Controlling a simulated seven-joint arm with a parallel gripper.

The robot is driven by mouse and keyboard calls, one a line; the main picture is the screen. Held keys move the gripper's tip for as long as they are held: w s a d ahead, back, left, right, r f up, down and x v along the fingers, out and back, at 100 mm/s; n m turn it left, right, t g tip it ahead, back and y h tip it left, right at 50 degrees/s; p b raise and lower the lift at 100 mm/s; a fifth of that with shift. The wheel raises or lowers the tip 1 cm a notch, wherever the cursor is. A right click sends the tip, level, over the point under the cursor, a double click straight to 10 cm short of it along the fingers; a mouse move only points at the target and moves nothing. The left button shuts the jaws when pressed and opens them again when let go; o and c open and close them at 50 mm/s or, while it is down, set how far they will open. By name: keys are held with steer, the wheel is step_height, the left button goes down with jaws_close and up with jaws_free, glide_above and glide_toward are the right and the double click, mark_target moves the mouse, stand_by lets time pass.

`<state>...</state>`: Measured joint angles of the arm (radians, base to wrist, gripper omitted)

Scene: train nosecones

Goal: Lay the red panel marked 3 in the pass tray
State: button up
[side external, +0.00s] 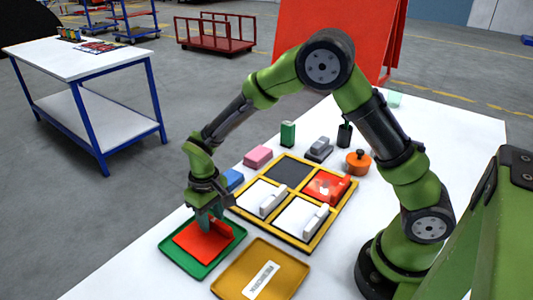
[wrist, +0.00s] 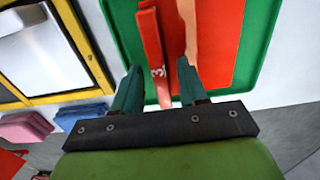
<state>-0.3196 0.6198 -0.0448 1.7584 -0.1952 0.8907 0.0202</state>
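The red panel (side external: 190,240) lies in the green tray (side external: 172,258), and looks flat. In the wrist view its raised red handle carries a white 3 (wrist: 157,73). The green tray also shows in the wrist view (wrist: 122,20); no label on it is visible. My gripper (side external: 209,214) is low over the panel. In the wrist view my gripper (wrist: 158,78) has its fingers apart, one on each side of the handle, with gaps showing. My gripper partly hides the handle in the side view.
A yellow tray labelled REWORK (side external: 235,290) is beside the green one. A yellow frame (side external: 289,155) holds another red panel (side external: 318,186), two white panels and a dark empty-looking slot.

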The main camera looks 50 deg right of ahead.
step_height(320, 180, up, 12)
steer(key=s+d+r+m+t+y, duration=0.25)
steer(key=s+d+r, duration=0.25)
steer(key=s+r, duration=0.35)
steer(key=s+d+r+m+t, duration=0.1)
steer(key=s+d+t, duration=0.3)
steer(key=s, duration=0.6)
steer(key=shift+r+t, duration=0.35)
steer(key=shift+r, duration=0.2)
steer(key=shift+w+m+h, duration=0.1)
steer(key=shift+m+h, duration=0.15)
